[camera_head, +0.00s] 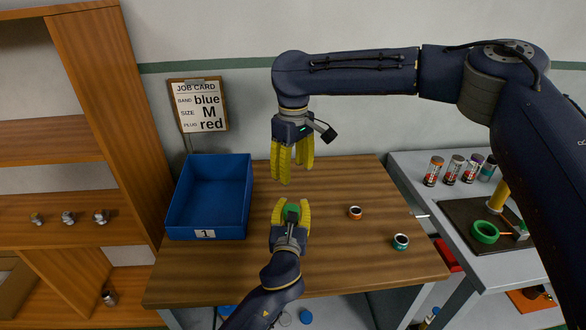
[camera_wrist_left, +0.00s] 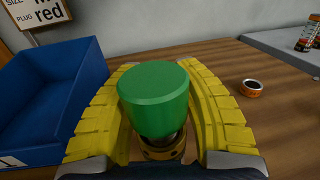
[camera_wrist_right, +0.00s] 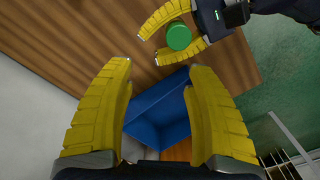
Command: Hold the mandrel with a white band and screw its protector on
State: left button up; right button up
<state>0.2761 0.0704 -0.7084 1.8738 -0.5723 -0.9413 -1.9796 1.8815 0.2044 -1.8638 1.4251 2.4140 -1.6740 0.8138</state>
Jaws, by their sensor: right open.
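My left gripper (camera_head: 291,214) is the lower one and points up over the wooden table. Its yellow fingers are shut around a green-topped piece (camera_wrist_left: 155,95). Below the green top, a dark and brassy part (camera_wrist_left: 163,148) shows between the fingers; no white band can be made out. My right gripper (camera_head: 293,172) is open and empty, pointing down above the left one with a gap between them. In the right wrist view, the green top (camera_wrist_right: 179,36) lies beyond my open right fingers (camera_wrist_right: 158,75), near the upper edge.
A blue bin (camera_head: 207,195) labelled 1 stands left on the table. An orange-banded ring (camera_head: 355,212) and a teal-banded ring (camera_head: 400,241) lie to the right. A side bench holds several banded cylinders (camera_head: 452,169) and a green ring (camera_head: 484,232). A job card (camera_head: 198,105) reads blue, M, red.

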aim_at(292, 206)
pick_arm(q)
jog(key=shift+r, duration=1.6)
